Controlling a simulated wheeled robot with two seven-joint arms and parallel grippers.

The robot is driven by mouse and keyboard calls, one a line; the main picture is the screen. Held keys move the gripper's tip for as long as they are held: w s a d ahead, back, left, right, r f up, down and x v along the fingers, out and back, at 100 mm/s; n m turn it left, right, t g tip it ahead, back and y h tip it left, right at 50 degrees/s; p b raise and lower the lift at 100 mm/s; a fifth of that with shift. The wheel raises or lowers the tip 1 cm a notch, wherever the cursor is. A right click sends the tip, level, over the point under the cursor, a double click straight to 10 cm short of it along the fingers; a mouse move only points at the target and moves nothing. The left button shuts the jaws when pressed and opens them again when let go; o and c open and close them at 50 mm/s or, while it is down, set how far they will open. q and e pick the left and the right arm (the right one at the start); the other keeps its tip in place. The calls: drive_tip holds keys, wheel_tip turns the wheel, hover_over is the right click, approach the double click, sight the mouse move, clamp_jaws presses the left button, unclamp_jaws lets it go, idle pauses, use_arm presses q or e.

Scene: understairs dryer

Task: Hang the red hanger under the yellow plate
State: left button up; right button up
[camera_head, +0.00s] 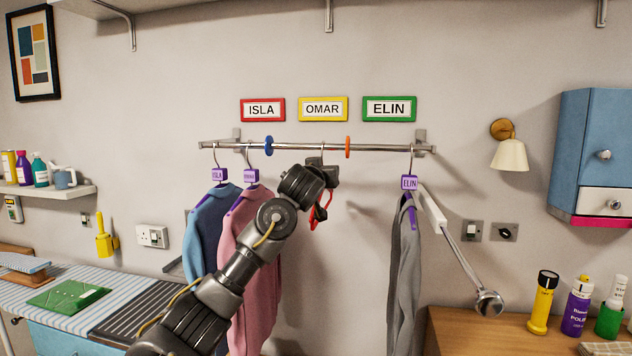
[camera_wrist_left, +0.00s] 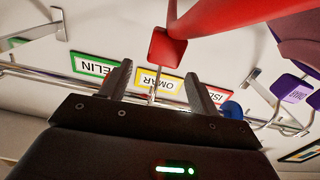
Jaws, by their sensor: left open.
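The red hanger (camera_head: 313,219) is mostly hidden behind my left gripper (camera_head: 327,172) in the head view. In the left wrist view its red block (camera_wrist_left: 167,47) and red body (camera_wrist_left: 225,15) are close to the camera. Its metal hook runs between the fingers of my left gripper (camera_wrist_left: 157,70), which are open on either side. The hook top reaches the rail (camera_head: 300,147); whether it bears weight there is hard to tell. The yellow OMAR plate (camera_head: 323,109) is on the wall directly above, and it also shows in the left wrist view (camera_wrist_left: 161,83). My right gripper is out of view.
A blue disc (camera_head: 269,146) and an orange disc (camera_head: 347,147) sit on the rail either side of the hook. Blue (camera_head: 205,232) and pink (camera_head: 262,290) garments hang left, a grey one (camera_head: 405,260) right. Red ISLA (camera_head: 262,110) and green ELIN (camera_head: 389,109) plates flank the yellow one.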

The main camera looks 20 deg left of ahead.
use_arm(q)
drive_tip(key=s, duration=0.2)
drive_tip(key=s+b, duration=0.1)
drive_tip(key=s, duration=0.1)
drive_tip(key=s+b, duration=0.1)
drive_tip(key=s, duration=0.1)
drive_tip(key=shift+d+f, duration=0.1)
drive_tip(key=shift+d, duration=0.25)
drive_tip(key=shift+s, duration=0.7)
